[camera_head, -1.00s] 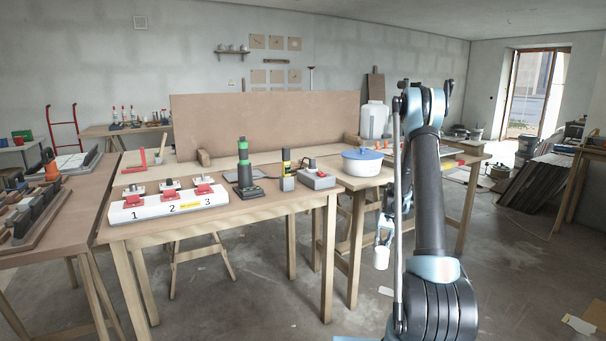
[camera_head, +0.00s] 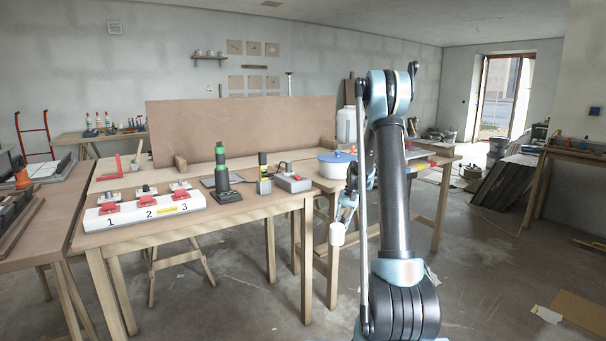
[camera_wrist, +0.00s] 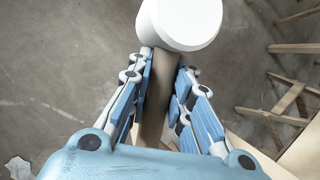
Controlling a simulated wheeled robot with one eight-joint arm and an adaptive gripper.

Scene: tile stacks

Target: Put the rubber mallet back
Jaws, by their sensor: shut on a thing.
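The rubber mallet has a white head (camera_wrist: 180,22) and a brown wooden handle (camera_wrist: 155,95). My gripper (camera_wrist: 162,72) is shut on the handle, and the head sticks out beyond the fingertips. In the head view the white mallet head (camera_head: 337,234) hangs low beside the worktable's right end, over the floor. My gripper (camera_head: 348,204) is small there and partly hidden by my arm. The mallet is clear of the tables.
A blue-lidded white pot (camera_head: 334,168) stands behind right. A brown panel (camera_head: 240,130) stands behind. Open floor lies right.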

